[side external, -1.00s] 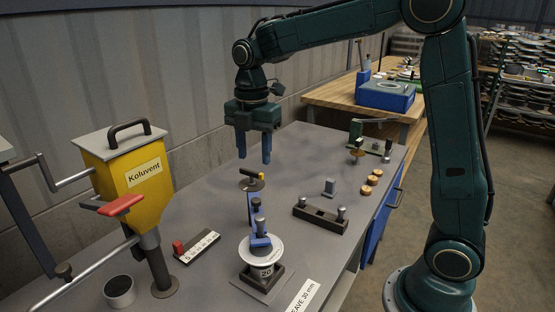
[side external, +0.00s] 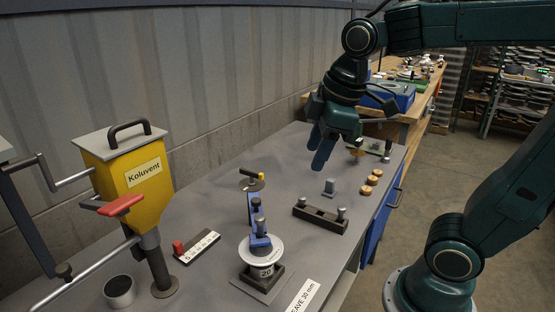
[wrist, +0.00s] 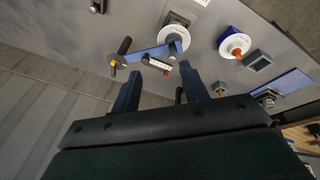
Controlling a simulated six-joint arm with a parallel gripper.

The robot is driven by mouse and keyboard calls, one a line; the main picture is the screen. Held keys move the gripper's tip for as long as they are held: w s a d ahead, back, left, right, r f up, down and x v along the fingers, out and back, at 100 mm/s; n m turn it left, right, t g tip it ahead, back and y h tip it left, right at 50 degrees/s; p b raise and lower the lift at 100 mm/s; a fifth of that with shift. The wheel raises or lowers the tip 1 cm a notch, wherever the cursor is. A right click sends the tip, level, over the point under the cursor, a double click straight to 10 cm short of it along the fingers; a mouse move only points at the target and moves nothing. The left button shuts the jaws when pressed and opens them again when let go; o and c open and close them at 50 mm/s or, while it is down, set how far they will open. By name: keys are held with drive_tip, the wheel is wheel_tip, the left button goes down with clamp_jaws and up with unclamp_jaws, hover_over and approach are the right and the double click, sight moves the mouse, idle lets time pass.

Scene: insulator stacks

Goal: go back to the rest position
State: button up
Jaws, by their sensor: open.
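My gripper (side external: 322,150) hangs above the far part of the grey bench (side external: 205,210), tilted, with nothing seen between its fingers. In the wrist view its two blue fingers (wrist: 158,92) stand apart and empty. A white insulator disc (side external: 262,250) marked 20 sits on a dark square base near the front of the bench. A blue clamp (side external: 257,222) stands at it. My gripper is well apart from both. The clamp's blue arm (wrist: 150,54) also shows in the wrist view.
A yellow Koluvent dispenser (side external: 135,180) with cranks stands at the left. A dark block with two pins (side external: 320,217), a small grey block (side external: 330,187) and several copper-coloured discs (side external: 371,180) lie on the right. A corrugated wall runs behind.

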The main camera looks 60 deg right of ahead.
drive_tip(key=s+f+m+t, duration=0.2)
drive_tip(key=s+m, duration=0.5)
drive_tip(key=s, duration=0.1)
drive_tip(key=shift+f, duration=0.25)
drive_tip(key=shift+s+a, duration=0.1)
idle(0.6)
